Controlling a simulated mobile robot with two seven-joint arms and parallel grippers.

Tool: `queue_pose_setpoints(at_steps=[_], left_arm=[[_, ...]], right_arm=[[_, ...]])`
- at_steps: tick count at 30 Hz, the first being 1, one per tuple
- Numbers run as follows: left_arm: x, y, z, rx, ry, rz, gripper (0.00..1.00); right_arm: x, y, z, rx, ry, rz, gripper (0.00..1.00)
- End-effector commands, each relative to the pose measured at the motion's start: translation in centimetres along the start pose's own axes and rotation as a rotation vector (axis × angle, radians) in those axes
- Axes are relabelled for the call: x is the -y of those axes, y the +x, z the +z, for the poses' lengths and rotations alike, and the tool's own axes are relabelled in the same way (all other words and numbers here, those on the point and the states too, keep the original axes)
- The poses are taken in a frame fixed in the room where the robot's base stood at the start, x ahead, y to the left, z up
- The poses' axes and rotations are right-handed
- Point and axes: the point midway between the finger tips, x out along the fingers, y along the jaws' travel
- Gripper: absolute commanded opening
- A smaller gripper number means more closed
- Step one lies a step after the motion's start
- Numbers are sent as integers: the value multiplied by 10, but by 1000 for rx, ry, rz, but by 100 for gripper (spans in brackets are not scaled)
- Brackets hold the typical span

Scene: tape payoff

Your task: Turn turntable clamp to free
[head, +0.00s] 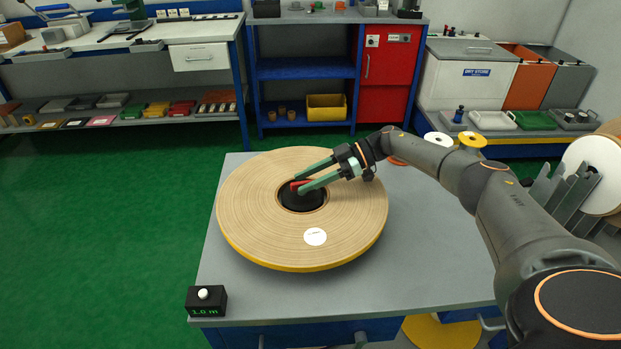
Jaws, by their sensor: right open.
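The turntable clamp is a black hub with a red lever (298,185) in the centre of a wide tan tape roll (250,225). The roll lies flat on a yellow-edged turntable (300,269). My right gripper (298,184) is open, its two green fingers reaching in from the right over the hub. The fingertips are on either side of the red lever or just above it; contact cannot be told. The fingers hide part of the lever and hub. My left gripper is not in view.
The grey table (420,265) carries the roll. A black box with a white button and a green "1.0 m" display (206,301) stands at its front left corner. Large reels (590,175) stand at the right.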

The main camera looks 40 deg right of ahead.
Motion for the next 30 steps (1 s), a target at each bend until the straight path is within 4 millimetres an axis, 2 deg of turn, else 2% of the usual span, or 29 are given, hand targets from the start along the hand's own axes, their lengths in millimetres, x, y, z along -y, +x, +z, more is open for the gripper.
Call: queue_pose_setpoints(at_steps=[5, 18, 24, 30], left_arm=[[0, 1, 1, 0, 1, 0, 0], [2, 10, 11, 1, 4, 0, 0], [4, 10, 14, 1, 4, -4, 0], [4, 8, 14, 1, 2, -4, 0]], right_arm=[[-1, -13, 0, 1, 0, 4, 45], [-1, -104, 1, -1, -1, 5, 45], [0, -121, 1, 0, -1, 1, 45], [0, -125, 0, -1, -1, -1, 45]])
